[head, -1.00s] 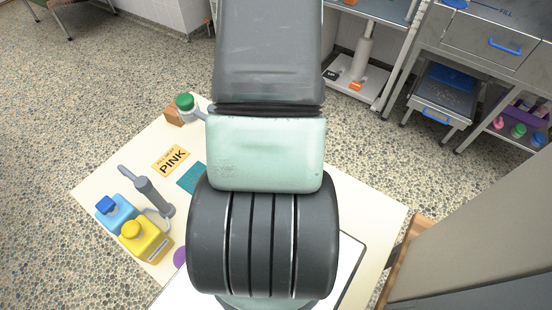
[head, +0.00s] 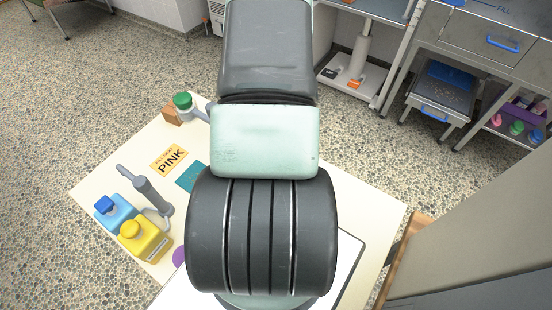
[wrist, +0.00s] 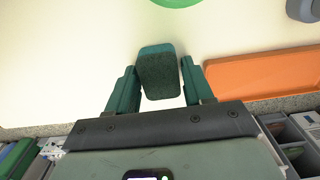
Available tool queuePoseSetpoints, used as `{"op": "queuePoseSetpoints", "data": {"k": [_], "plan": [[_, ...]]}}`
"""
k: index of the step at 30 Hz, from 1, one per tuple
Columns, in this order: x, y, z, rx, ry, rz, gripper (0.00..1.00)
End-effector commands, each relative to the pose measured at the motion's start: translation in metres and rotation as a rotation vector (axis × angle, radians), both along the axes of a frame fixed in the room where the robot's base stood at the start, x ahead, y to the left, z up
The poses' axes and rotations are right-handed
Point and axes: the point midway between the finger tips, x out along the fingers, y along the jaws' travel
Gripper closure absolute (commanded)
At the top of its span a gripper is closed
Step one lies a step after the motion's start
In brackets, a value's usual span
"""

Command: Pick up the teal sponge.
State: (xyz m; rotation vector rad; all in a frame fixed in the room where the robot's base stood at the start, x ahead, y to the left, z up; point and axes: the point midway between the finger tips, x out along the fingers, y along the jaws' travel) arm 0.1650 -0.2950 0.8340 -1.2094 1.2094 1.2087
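The teal sponge (wrist: 160,74) is in the middle of the wrist view. It has a dark green broad face and a lighter teal strip along its top edge in the picture. My gripper (wrist: 159,66) has one teal finger close on each side of the sponge. Almost no gap shows beside the sponge at the fingertips, and thin pale slivers show lower down. I cannot tell whether the fingers press on it or whether it rests on the pale tabletop. In the head view my arm hides the gripper and sponge.
In the wrist view, an orange tray (wrist: 262,74) lies right of my gripper and a green round thing (wrist: 177,2) above.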

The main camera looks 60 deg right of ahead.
Motion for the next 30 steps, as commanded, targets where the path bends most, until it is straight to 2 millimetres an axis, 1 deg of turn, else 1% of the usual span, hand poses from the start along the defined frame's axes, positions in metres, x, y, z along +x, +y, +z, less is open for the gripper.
{"op": "queuePoseSetpoints", "data": {"k": [1, 7, 19, 22, 26, 30], "plan": [[0.000, 0.000, 0.000, 0.000, 0.000, 0.000, 0.57], [0.000, 0.000, 0.000, 0.000, 0.000, 0.000, 0.87], [0.000, 0.000, 0.000, 0.001, 0.000, 0.000, 0.89], [0.000, 0.000, 0.003, 0.000, 0.000, 0.000, 0.89], [0.000, 0.000, 0.014, -0.001, -0.001, 0.000, 0.89], [0.001, -0.001, 0.037, -0.004, -0.003, -0.001, 0.89]]}}
